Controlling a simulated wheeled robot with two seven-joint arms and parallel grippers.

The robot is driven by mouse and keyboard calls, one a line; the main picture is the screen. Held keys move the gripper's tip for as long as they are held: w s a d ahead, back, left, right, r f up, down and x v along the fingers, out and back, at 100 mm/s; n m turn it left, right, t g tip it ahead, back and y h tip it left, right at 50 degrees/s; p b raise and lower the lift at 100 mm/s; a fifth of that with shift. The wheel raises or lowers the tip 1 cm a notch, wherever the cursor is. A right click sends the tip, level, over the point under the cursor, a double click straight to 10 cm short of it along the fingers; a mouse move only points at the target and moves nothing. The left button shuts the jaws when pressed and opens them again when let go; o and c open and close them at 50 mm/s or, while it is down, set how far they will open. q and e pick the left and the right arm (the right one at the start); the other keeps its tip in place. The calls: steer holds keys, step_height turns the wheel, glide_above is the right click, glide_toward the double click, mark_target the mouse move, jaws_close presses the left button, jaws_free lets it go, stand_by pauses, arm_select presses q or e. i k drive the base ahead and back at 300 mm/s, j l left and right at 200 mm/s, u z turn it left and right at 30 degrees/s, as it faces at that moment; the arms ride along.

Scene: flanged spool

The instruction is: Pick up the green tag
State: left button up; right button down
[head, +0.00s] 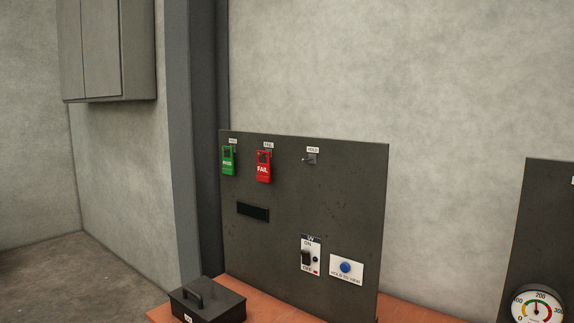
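The green tag (228,162) hangs near the upper left of a dark upright panel (340,215), under a small white label. It has a dark square in its upper part and small pale lettering. Neither of my grippers shows in the head view.
A red FAIL tag (263,167) hangs close to the right of the green tag. An empty hook (310,159) labelled HOLD, a slot (253,212), a switch (307,258) and a blue button (345,267) are on the panel. A dark handled box (225,305) stands in front at left.

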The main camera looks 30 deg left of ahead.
mark_target(228, 163)
steer(key=j+z, duration=0.7)
steer(key=k+j+z, duration=0.15)
steer(key=j+z, duration=0.2)
steer(key=k+j+z, duration=0.1)
steer(key=j, duration=0.4)
steer(key=k+j, duration=0.3)
steer(key=j, duration=0.15)
steer(key=k+j+z, duration=0.15)
steer(key=j, duration=0.35)
steer(key=k+j, duration=0.25)
steer(key=j, duration=0.2)
steer(key=k+j+z, duration=0.15)
steer(key=j, duration=0.3)
steer(key=k+j, duration=0.3)
steer(key=j, duration=0.15)
steer(key=k+j+z, duration=0.15)
steer(key=j, duration=0.25)
steer(key=k, duration=0.1)
